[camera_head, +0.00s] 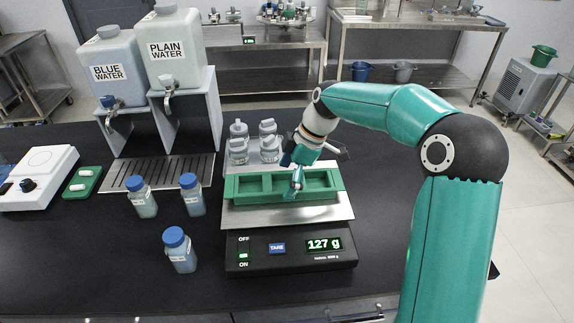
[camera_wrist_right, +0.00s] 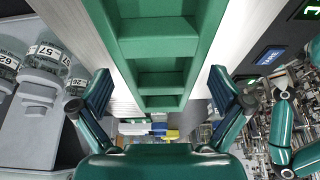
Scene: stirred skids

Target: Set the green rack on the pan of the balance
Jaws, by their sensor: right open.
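The green rack (camera_head: 262,186), with several square compartments, sits on the steel pan (camera_head: 290,215) of the balance (camera_head: 290,251). It looks level and its compartments look empty. The balance display (camera_head: 324,244) reads 127 g. My right gripper (camera_head: 295,181) is above the rack, pointing down at it. In the right wrist view my right gripper (camera_wrist_right: 160,95) has its fingers spread wide, one on each side of the rack (camera_wrist_right: 158,45), with gaps to it. The gripper hides part of the rack in the head view. My left gripper is in neither view.
Grey-capped bottles (camera_head: 239,150) stand close behind the pan. Blue-capped bottles (camera_head: 180,252) stand left of the balance. Two water tanks (camera_head: 172,50) on stands are at the back left, with a drip grate (camera_head: 165,172) before them. A white device (camera_head: 38,177) is at far left.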

